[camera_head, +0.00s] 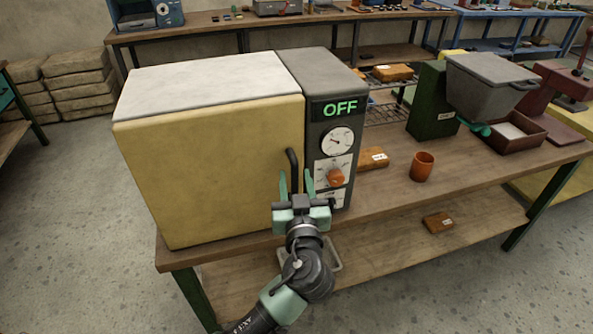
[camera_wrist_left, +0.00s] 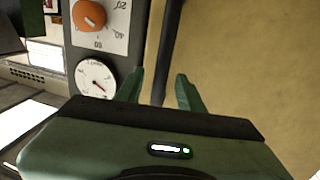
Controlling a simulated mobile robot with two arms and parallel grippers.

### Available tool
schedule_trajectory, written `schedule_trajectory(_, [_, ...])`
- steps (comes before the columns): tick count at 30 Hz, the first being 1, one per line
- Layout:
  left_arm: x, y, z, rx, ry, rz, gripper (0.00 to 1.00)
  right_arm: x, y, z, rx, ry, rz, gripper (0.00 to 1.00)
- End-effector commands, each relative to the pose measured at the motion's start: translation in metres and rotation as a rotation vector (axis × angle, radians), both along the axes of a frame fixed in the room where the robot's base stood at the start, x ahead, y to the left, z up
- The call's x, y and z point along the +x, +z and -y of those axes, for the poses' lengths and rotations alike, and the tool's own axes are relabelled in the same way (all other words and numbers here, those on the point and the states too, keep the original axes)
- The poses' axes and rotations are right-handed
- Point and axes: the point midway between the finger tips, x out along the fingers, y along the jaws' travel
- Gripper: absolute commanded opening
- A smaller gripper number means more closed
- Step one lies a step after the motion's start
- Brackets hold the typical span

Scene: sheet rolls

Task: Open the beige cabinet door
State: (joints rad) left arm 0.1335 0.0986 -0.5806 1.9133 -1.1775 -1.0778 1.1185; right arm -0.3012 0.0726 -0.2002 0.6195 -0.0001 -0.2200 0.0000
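The beige cabinet (camera_head: 215,165) stands on the workbench with its pale-yellow door shut. A black vertical bar handle (camera_head: 292,165) is at the door's right edge, beside the grey control panel. My left gripper (camera_head: 296,174) is in front of the handle's lower part, its two green fingers spread apart. In the left wrist view the dark handle (camera_wrist_left: 164,55) runs between the open fingers (camera_wrist_left: 159,78), with a gap visible on each side. Whether a finger touches it I cannot tell. The door (camera_wrist_left: 245,60) fills that view's right side. My right gripper is out of view.
The control panel carries a green OFF display (camera_head: 340,108), a dial (camera_head: 337,141) and an orange knob (camera_head: 335,177). An orange cup (camera_head: 422,166), a wooden block (camera_head: 373,158) and a grey hopper (camera_head: 490,85) are to the right. Floor left of the bench is open.

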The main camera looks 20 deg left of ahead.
Motion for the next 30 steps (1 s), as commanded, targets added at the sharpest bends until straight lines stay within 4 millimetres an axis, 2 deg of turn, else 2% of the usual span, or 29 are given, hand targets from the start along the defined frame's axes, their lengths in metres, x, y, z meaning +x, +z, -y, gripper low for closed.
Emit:
schedule_trajectory(5, [0.0134,0.0010,-0.0062,0.000,0.001,0.000,0.38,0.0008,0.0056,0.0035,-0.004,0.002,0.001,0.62])
schedule_trajectory(13, [0.0151,-0.0007,-0.0068,0.000,0.001,-0.001,0.38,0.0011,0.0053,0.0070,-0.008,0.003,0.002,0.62])
schedule_trajectory(14, [0.0150,-0.0007,-0.0067,0.000,0.001,-0.001,0.32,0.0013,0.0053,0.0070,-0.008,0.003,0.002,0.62])
schedule_trajectory(17, [0.0149,-0.0007,-0.0067,0.000,0.000,-0.001,0.05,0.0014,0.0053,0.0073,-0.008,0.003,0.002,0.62])
schedule_trajectory(18, [0.0148,-0.0007,-0.0066,0.000,0.000,-0.001,0.00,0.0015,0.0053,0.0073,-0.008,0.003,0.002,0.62])
schedule_trajectory(30, [0.0147,-0.0007,-0.0066,-0.001,0.001,-0.002,0.00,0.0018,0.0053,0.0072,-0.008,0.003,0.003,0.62])
